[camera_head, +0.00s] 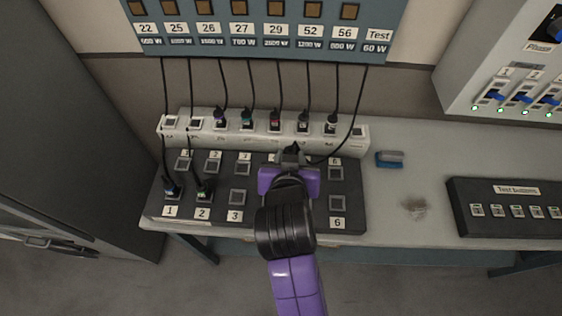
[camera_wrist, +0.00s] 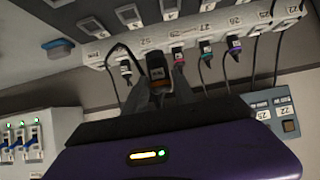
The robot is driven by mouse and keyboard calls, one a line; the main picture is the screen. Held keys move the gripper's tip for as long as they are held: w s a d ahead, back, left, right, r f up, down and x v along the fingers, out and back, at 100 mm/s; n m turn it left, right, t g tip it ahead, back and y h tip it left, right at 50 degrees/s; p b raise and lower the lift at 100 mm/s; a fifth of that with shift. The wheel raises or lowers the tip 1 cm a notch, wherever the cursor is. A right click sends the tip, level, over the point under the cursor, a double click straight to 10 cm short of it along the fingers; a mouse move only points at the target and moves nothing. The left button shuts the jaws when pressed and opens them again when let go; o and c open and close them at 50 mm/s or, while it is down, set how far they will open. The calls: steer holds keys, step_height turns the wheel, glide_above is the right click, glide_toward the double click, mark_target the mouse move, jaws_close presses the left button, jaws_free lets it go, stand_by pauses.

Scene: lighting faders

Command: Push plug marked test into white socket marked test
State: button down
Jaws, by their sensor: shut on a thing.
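The plug (camera_wrist: 156,66) is dark with an orange-brown face and sits between my fingertips. Its marking is too small to read. My gripper (camera_head: 291,155) is shut on it, above the back of the dark socket panel. A black cable runs from the plug up to the Test 60 W label (camera_head: 377,35). The white socket strip (camera_head: 360,146) stands behind the gripper. Its right-end socket (camera_head: 357,131) looks empty, with an unreadable label. The plug is apart from it, to its left and nearer me. The strip also shows in the wrist view (camera_wrist: 92,58).
The dark socket panel (camera_head: 222,190) has plugs in sockets 1 and 2. Several plugs stand in the white strip, close beside the right-end socket. Hanging cables cross the wall behind. A blue-grey object (camera_head: 390,159) and a test bank box (camera_head: 510,190) lie right on the bench.

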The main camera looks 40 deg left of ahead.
steer(key=w+d+b, duration=0.2)
steer(key=w+d, duration=0.2)
steer(key=w, duration=0.8)
steer(key=w+d+b, duration=0.2)
steer(key=w+d, duration=0.1)
steer(key=w, duration=1)
steer(key=shift+w+d+b, duration=0.3)
steer(key=shift+d+b, duration=0.1)
steer(key=shift+f, duration=0.1)
stand_by(0.5)
steer(key=shift+f+b, duration=1.3)
steer(key=shift+f, duration=0.85)
steer(key=shift+f+b, duration=0.95)
steer(key=shift+f, duration=0.8)
stand_by(0.6)
